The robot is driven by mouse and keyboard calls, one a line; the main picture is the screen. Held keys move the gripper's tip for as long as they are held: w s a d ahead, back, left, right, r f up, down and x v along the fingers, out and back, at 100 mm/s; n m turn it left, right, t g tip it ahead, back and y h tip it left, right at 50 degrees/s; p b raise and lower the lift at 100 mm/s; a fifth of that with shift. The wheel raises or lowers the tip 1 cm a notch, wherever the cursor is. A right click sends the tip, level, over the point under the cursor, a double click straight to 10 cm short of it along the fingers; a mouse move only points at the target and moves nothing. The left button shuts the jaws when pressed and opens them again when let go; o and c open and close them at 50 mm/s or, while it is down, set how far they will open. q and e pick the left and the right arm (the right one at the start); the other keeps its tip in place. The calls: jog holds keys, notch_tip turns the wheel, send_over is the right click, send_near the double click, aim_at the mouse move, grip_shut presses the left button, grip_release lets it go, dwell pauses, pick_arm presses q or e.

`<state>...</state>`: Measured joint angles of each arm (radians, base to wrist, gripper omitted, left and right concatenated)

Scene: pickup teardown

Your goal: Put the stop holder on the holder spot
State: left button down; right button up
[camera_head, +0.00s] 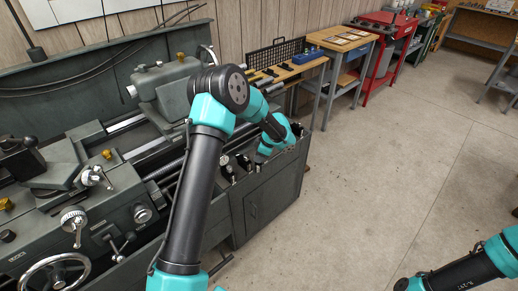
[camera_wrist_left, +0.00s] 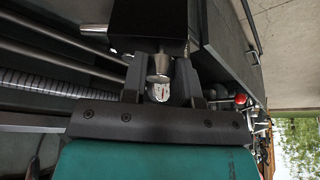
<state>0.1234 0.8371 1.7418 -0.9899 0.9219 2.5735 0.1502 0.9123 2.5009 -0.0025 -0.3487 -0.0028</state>
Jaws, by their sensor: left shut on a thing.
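My left gripper (camera_wrist_left: 160,80) is shut on a small silver piece (camera_wrist_left: 158,68), which looks like the stop holder. A round, pale-faced end (camera_wrist_left: 158,92) shows between the fingers. A dark block (camera_wrist_left: 150,22) lies just beyond the held piece; I cannot tell if they touch. In the head view my left gripper (camera_head: 246,163) is small and partly hidden beside my teal wrist, over the right end of the lathe (camera_head: 258,195). I cannot make out the holder spot. My right gripper is outside the picture; only its arm shows at the lower right.
A small dial and dark knobs (camera_head: 224,160) stand on the lathe's right end, close to my left gripper. Lathe rods (camera_wrist_left: 50,45) run along the left of the wrist view. A wooden bench (camera_head: 290,68) and a red cart (camera_head: 385,50) stand behind. The floor (camera_head: 390,150) is clear.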

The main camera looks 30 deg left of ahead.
pick_arm(q)
jog(key=w+a, duration=0.5)
jog(key=w, duration=0.3)
jog(key=shift+w+f, duration=0.2)
jog(key=shift+f, duration=0.2)
jog(key=shift+w+a, duration=0.1)
jog(key=shift+a, duration=0.05)
jog(key=shift+w+f, duration=0.1)
jog(key=shift+f, duration=1.7)
jog(key=shift+f, duration=0.1)
jog(key=c, duration=0.9)
grip_release()
jog(key=shift+f, duration=0.1)
jog(key=v, duration=1.2)
